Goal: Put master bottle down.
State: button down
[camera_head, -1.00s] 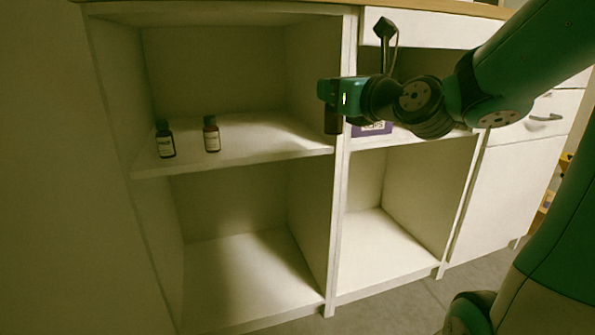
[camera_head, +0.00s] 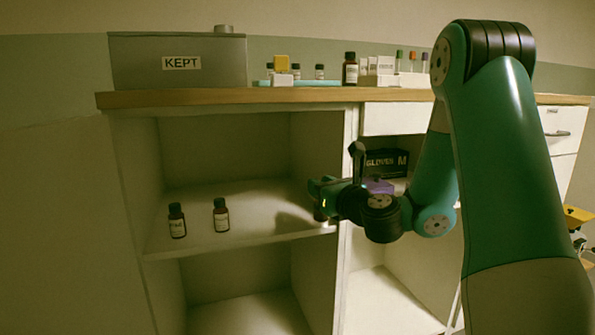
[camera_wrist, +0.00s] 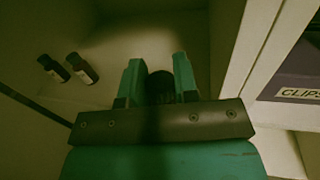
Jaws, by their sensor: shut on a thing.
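My gripper (camera_head: 322,195) is at the right front of the upper left shelf (camera_head: 270,225), near the upright divider. It is shut on a dark bottle (camera_head: 319,213), which is mostly hidden in the head view. In the wrist view the dark top of this bottle (camera_wrist: 160,88) shows between the two green fingers. Its label is not visible. The bottle is at or just above the shelf board; I cannot tell whether it touches. Two small brown bottles with white labels, one left (camera_head: 177,221) and one right (camera_head: 221,215), stand upright further left on the same shelf.
A grey box marked KEPT (camera_head: 180,80) and a larger brown bottle (camera_head: 350,72) stand on the countertop. A box marked GLOVES M (camera_head: 386,163) and a purple box (camera_wrist: 300,75) are in the bay right of the divider. The shelf between my gripper and the small bottles is clear.

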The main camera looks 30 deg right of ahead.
jog(key=w+f+p, duration=0.1)
jog(key=w, duration=0.2)
jog(key=w+f+p, duration=0.1)
jog(key=w, duration=0.2)
jog(key=w+f+p, duration=0.1)
jog(key=w+p, duration=0.1)
jog(key=w, duration=0.1)
jog(key=shift+w+d+f, duration=0.2)
jog(key=shift+d+f, duration=0.1)
jog(key=shift+f, duration=0.2)
jog(key=c, duration=0.9)
grip_release()
jog(key=shift+o, duration=0.2)
